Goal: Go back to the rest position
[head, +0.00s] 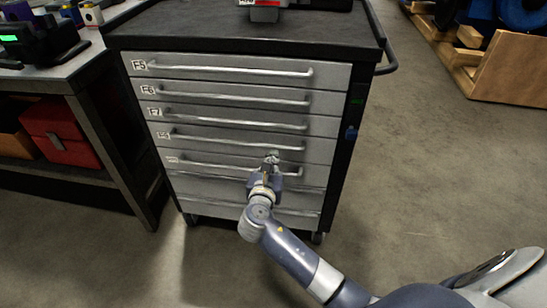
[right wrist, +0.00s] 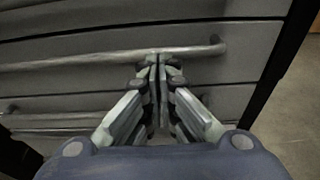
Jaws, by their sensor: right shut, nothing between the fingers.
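My right gripper (head: 271,158) is in front of the tool cabinet's lower drawers in the head view, close to a drawer handle (head: 225,169). In the right wrist view the gripper (right wrist: 157,58) has its fingers pressed together with nothing between them. Its fingertips overlap the right part of a handle bar (right wrist: 85,58) there; I cannot tell whether they touch it. My right arm comes in from the lower right. My left gripper is not in view.
The grey tool cabinet (head: 247,99) has several labelled drawers, which look closed, and a dark top. A workbench (head: 85,70) with a red box (head: 62,136) under it stands at left. The floor (head: 430,150) right of the cabinet is clear.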

